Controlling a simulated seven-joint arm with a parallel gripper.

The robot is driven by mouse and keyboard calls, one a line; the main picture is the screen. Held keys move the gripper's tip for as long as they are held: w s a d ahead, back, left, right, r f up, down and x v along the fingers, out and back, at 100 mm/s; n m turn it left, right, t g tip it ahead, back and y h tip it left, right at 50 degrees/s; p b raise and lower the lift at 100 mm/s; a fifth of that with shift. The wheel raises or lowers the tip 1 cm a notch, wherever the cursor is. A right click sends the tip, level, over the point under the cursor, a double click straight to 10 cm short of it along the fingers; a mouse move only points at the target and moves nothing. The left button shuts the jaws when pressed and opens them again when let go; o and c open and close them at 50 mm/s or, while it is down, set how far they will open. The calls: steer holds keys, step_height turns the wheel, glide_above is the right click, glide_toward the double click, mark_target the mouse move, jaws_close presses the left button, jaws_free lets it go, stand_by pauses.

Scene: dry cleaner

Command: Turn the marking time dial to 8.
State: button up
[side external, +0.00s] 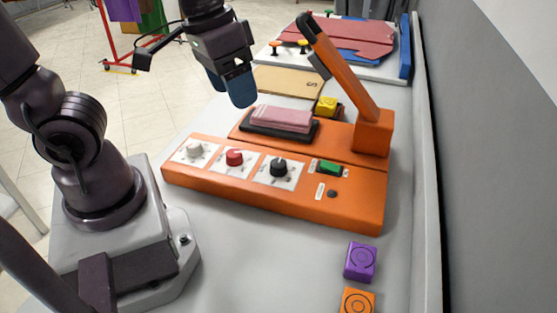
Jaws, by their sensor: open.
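An orange marking machine (350,212) stands on the grey counter. Its front panel carries three dials on white scale plates: a white dial (194,149), a red dial (234,157) and a black dial (278,167). The scale numbers are too small to read, and I cannot tell which dial is the marking time one or where each points. My gripper (229,88) has blue fingertips and is open and empty. It hangs above the machine's back left, higher than the dials and apart from them.
An orange lever arm (343,72) rises at the machine's right. A pink pad (282,119), a green switch (330,167) and a yellow block (327,106) are also there. Purple (360,262) and orange (357,301) blocks lie in front. A folded red garment (350,38) lies behind.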

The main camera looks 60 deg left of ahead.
steer(key=w+f+n+g, duration=0.2)
steer(key=w+f+n, duration=0.1)
steer(key=f+n, duration=0.2)
steer(key=n+y, duration=0.1)
steer(key=n, duration=2.3)
glide_above(278, 163)
step_height(278, 163, down, 8)
steer(key=r, duration=0.1)
steer(key=shift+g, duration=0.3)
step_height(278, 163, down, 12)
steer(key=shift+f, duration=0.15)
steer(key=c, duration=0.9)
